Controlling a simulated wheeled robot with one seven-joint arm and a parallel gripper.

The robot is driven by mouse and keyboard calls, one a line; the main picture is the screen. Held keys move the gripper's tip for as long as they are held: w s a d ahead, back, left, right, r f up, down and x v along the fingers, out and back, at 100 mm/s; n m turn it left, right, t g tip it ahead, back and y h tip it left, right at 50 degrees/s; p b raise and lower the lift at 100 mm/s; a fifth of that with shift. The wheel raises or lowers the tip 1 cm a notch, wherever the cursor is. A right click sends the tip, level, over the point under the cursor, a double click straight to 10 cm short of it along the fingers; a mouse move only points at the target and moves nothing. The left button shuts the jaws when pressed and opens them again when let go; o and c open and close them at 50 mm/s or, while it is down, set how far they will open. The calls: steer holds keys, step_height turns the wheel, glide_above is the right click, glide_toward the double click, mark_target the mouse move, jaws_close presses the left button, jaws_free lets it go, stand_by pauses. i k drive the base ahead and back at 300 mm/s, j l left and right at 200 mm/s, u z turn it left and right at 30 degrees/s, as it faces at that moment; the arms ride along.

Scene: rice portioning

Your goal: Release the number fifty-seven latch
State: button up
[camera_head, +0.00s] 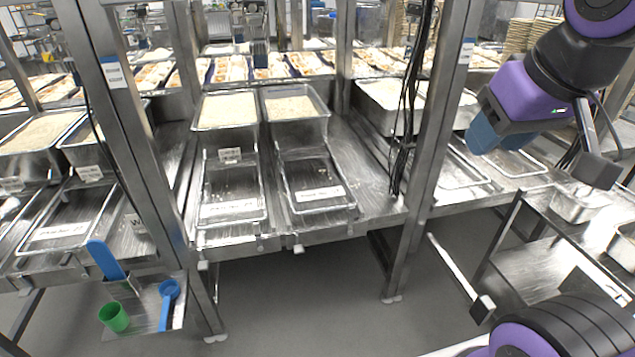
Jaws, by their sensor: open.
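Latch-like small fittings (298,249) sit along the front edge of the middle steel stand, below two long metal trays. I cannot read a number fifty-seven on any label, so I cannot tell which fitting is that latch. My gripper (540,145) is at the upper right, on the end of my purple and black arm. It is open, apart from the fittings and well to their right; its fingers are hard to make out, and nothing shows held in it.
Two pans of rice (227,110) stand at the back of the middle stand. Steel posts (430,150) and hanging black cables (407,110) stand between my arm and the middle trays. The floor (310,310) in front is clear.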

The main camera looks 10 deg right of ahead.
mark_target(353, 226)
steer(key=i, duration=0.15)
steer(key=j+u, duration=0.15)
steer(key=j, duration=0.35)
steer(key=i+j+u, duration=0.1)
steer(key=j, duration=0.4)
steer(key=i+j+u, duration=0.15)
steer(key=j, duration=0.3)
steer(key=i+j+u, duration=0.1)
steer(key=j, duration=0.4)
steer(key=k+j+z, duration=0.1)
steer(key=z, duration=1.4)
steer(key=i+j+z, duration=0.1)
steer(key=i, duration=0.3)
steer(key=i+j+z, duration=0.1)
steer(key=i, duration=0.3)
